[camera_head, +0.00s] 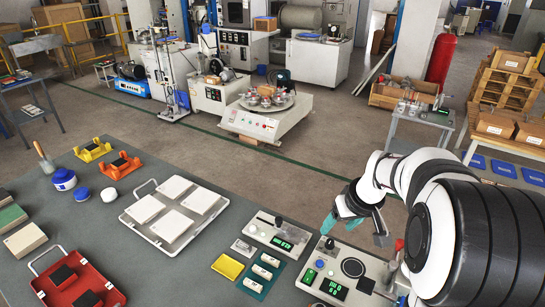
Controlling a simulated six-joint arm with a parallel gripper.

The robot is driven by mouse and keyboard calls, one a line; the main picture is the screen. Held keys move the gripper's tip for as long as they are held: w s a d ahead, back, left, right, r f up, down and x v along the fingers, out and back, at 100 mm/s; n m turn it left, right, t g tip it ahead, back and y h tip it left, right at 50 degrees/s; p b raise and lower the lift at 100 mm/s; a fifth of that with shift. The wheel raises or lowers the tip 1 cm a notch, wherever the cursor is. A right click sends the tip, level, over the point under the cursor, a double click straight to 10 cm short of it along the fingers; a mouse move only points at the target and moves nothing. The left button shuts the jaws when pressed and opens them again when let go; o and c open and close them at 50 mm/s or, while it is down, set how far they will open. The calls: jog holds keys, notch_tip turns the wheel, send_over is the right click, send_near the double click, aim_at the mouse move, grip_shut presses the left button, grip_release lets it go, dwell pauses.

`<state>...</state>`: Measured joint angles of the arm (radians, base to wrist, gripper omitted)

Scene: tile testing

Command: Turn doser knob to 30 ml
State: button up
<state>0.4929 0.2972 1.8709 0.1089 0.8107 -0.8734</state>
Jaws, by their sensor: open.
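My gripper (356,230) hangs at the right, above the back edge of the table. Its jaws are open, with a teal finger on the left and a dark finger on the right, and nothing shows between them. Below it stands a light grey device (376,262) with green displays, a blue button, a round black disc and a small dark knob (329,243). Left of it is a second light grey device (262,228) with a green display and a dark knob (278,221). I cannot tell which one is the doser, and the settings are too small to read.
A white tray (132,219) with several pale tiles lies left of the devices. A yellow sponge-like block (228,266) and a green mat (246,286) with small white pieces lie in front. A red tray (110,296) stands front left. A red-topped part rises beside the right device.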

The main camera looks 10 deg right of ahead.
send_near(331, 241)
jog(key=shift+n+h, duration=0.3)
jog(key=x, duration=0.8)
jog(key=shift+w+a+f, duration=0.1)
jog(key=shift+a+f, duration=0.15)
jog(key=shift+f, duration=0.1)
grip_shut()
